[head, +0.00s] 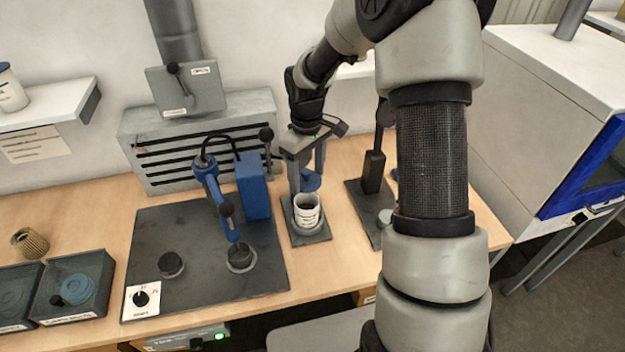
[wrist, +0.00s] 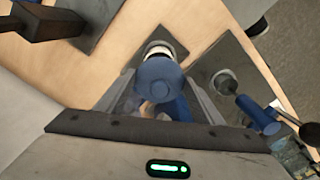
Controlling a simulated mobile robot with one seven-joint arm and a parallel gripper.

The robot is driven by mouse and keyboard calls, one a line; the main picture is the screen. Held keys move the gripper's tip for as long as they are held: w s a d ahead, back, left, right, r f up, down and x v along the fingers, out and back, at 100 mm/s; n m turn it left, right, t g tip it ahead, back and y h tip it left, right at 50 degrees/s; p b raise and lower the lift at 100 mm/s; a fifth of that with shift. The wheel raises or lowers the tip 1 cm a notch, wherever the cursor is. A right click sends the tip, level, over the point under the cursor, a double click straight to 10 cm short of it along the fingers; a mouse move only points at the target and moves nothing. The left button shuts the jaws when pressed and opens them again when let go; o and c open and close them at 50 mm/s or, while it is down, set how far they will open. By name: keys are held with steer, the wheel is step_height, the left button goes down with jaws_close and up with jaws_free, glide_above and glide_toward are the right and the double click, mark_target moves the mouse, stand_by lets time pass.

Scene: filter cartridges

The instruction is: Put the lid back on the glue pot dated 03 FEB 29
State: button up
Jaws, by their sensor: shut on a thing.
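My gripper (head: 308,178) is shut on a blue round lid (head: 312,182), which also shows between the fingers in the wrist view (wrist: 160,82). The date on this pot is too small to read.
A blue dispenser arm (head: 214,190) stands on a dark mat (head: 190,285) left of the pot. A dark press stand (head: 374,172) is close on the right. Another white pot (head: 10,92) sits on the left shelf.

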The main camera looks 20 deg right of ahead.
steer(key=shift+f+b, duration=2.25)
steer(key=shift+f, duration=0.95)
steer(key=shift+f, duration=0.15)
steer(key=o, duration=1.5)
steer(key=shift+o, duration=0.2)
steer(key=shift+r+p, duration=2.3)
steer(key=shift+r, duration=1.25)
steer(key=shift+c, duration=0.3)
